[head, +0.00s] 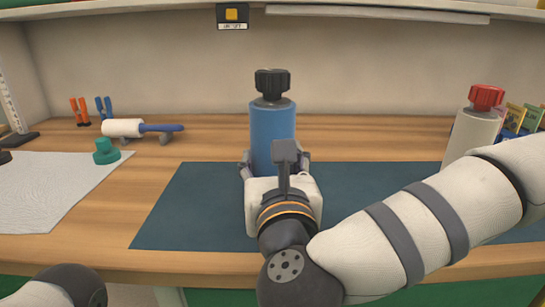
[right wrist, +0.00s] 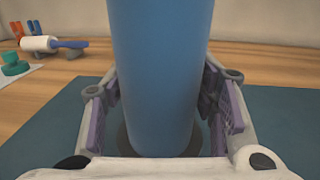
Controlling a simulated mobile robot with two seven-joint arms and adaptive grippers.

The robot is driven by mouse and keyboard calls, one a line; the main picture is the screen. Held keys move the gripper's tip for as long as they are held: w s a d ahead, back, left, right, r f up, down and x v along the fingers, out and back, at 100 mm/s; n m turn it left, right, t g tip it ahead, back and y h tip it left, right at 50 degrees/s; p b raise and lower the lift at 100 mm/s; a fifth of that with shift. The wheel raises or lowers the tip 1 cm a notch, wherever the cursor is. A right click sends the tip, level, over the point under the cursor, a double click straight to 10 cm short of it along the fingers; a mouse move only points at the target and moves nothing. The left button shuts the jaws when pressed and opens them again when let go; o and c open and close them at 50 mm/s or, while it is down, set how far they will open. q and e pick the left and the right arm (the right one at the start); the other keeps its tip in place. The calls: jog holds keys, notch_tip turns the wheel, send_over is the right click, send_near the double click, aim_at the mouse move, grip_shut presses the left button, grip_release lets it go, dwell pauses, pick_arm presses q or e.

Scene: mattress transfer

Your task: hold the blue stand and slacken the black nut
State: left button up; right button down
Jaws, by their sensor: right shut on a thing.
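The blue stand (head: 271,130) is an upright blue cylinder on the dark mat, and it fills the middle of the right wrist view (right wrist: 160,70). The black nut (head: 272,83) is a knobbed cap on top of the stand. My right gripper (head: 274,168) is shut on the lower part of the stand; its purple-padded fingers (right wrist: 160,110) stand on either side of the cylinder near its base. My left arm shows only as a dark and white link at the bottom left of the head view; its gripper is out of frame.
A cream cylinder (head: 471,136) with a red knob (head: 486,97) stands at the right, partly behind my arm. A dark blue mat (head: 190,215) covers the middle. At left are a white sheet (head: 50,190), a green knobbed piece (head: 105,152), a roller (head: 123,128) and orange-handled pliers (head: 80,110).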

jog(key=shift+f+b, duration=0.45)
jog(key=shift+f, duration=0.35)
